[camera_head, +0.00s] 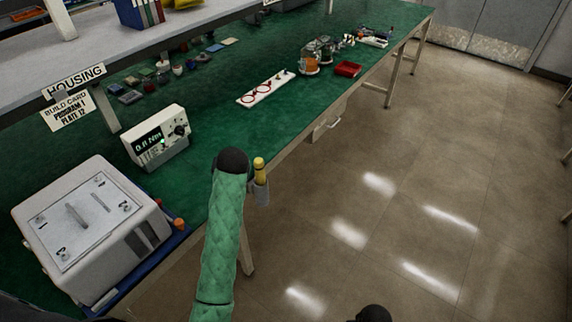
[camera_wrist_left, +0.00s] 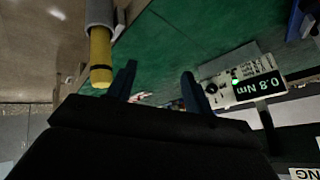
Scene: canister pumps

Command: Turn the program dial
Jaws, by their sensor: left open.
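A white box-shaped machine (camera_head: 140,215) stands at the left end of the green bench. On its sloped top is a light plate (camera_head: 92,240) with printed numerals around a grey bar-shaped dial (camera_head: 76,215). The bar lies slantwise, and I cannot tell which numeral it points to. My left arm in green padding reaches over the bench edge to the right of the machine, apart from it. Its gripper is hidden in the head view. In the left wrist view my left gripper (camera_wrist_left: 160,85) is open, with nothing between its fingers. The dial is not in that view.
A meter (camera_head: 158,138) stands behind the machine and also shows in the left wrist view (camera_wrist_left: 240,82). A yellow-handled tool (camera_head: 260,170) sits in a grey holder at the bench edge, close to my left arm. A build card (camera_head: 68,112) reads "PROGRAM 1".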

